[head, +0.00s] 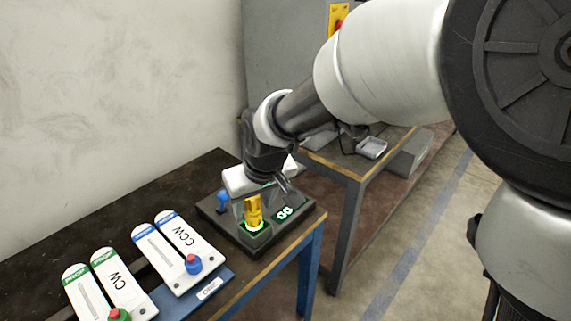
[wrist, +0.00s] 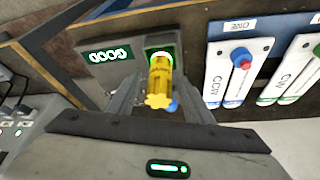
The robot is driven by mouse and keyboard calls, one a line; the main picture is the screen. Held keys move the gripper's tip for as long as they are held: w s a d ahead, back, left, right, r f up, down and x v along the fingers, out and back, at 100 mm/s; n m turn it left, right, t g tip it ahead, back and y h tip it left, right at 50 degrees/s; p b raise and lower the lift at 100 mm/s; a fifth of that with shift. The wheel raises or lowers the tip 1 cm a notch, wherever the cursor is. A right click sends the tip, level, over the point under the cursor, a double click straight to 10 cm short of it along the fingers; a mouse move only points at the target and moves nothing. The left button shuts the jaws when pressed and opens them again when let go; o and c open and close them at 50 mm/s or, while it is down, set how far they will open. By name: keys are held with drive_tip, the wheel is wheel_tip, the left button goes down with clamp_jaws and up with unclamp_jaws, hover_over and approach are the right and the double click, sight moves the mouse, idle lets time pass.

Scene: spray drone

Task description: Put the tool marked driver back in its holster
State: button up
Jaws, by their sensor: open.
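The yellow tool (head: 253,208) stands upright in a green-lit socket, the holster (head: 255,234), on a dark dock. Its marking is too small to read. In the wrist view the tool (wrist: 158,84) shows end-on between my spread fingers, with the green-lit holster rim (wrist: 151,52) around its far end. My gripper (wrist: 157,88) is open. No finger clearly touches the tool. In the head view my gripper is just behind and above the dock, and its fingers are partly hidden.
A green-lit display (head: 289,212) is on the dock, beside the holster. A blue knob (head: 222,200) stands on the dock's left. CCW (head: 180,250) and CW (head: 112,284) propeller holders lie to the left. A second table (head: 352,165) is behind right.

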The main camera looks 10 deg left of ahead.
drive_tip(key=p+v, duration=0.2)
drive_tip(key=v, duration=0.9)
drive_tip(key=s+d+r+m+t+h, duration=0.1)
drive_tip(key=d+r+m, duration=0.1)
drive_tip(key=d, duration=0.8)
drive_tip(key=s+d+r+m+t, duration=0.1)
drive_tip(key=d+r+m, duration=0.2)
drive_tip(key=d, duration=0.7)
drive_tip(key=s+d+f+m+h, duration=0.1)
drive_tip(key=s+d+m, duration=0.3)
drive_tip(key=s+d, duration=0.4)
drive_tip(key=d+h, duration=0.1)
drive_tip(key=d, duration=0.2)
drive_tip(key=shift+f, duration=0.3)
drive_tip(key=shift+c, duration=0.2)
drive_tip(key=c, duration=0.3)
drive_tip(key=shift+d, duration=0.1)
drive_tip(key=shift+c, duration=0.3)
